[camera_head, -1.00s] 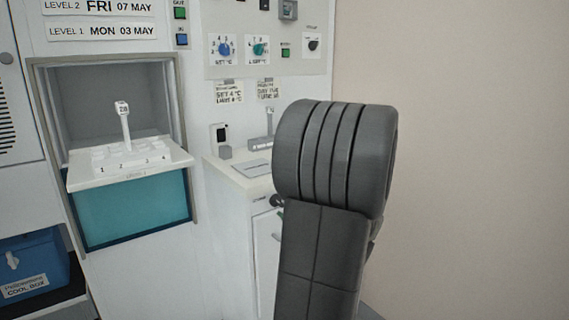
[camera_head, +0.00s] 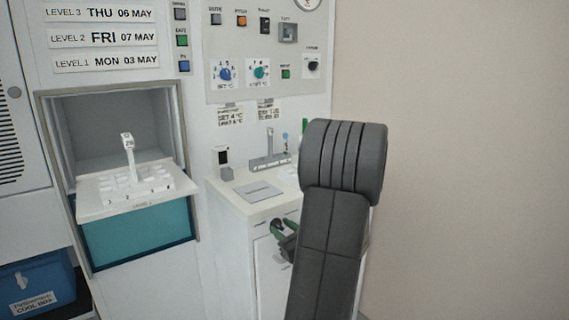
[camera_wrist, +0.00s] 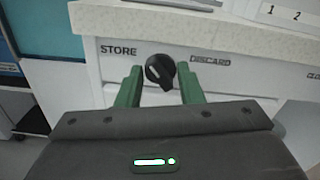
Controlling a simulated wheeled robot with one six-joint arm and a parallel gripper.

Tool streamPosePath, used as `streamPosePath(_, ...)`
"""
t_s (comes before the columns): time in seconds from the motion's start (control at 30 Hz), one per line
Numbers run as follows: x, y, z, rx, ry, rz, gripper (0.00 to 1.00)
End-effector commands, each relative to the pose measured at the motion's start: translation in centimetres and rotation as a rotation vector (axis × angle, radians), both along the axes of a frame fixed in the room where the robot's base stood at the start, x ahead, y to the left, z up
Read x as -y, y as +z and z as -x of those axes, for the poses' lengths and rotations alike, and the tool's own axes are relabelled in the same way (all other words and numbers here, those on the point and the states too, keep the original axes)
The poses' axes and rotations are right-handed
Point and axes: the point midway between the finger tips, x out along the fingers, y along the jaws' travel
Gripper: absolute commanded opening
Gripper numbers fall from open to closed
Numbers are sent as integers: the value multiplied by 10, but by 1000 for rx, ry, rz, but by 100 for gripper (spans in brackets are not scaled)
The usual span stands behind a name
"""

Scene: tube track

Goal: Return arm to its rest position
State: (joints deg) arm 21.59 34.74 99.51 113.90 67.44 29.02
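My arm (camera_head: 335,225) rises at the right of the head view, its dark grey links hiding part of the counter. My gripper (camera_head: 283,232) shows beside it in front of the counter's cabinet. In the wrist view, the two green fingers of my gripper (camera_wrist: 160,84) are apart with nothing held. A black rotary knob (camera_wrist: 160,71) with a pale mark shows between the fingers, on the panel beyond them. The labels STORE and DISCARD stand left and right of it. I cannot tell how far the fingertips are from the knob.
The white counter (camera_head: 230,197) is close to my gripper, with a grey-based stand (camera_head: 269,161) on top. Left is an open hatch with a white tray (camera_head: 95,207). A blue cool box (camera_head: 38,285) sits low left. Bare wall (camera_head: 455,150) fills the right.

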Motion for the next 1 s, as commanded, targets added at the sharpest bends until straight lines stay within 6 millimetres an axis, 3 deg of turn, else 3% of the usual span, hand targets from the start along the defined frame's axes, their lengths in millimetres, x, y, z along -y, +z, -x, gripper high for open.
streamPosePath(1.0, 3, 4, -2, -416, -2, -571, 34)
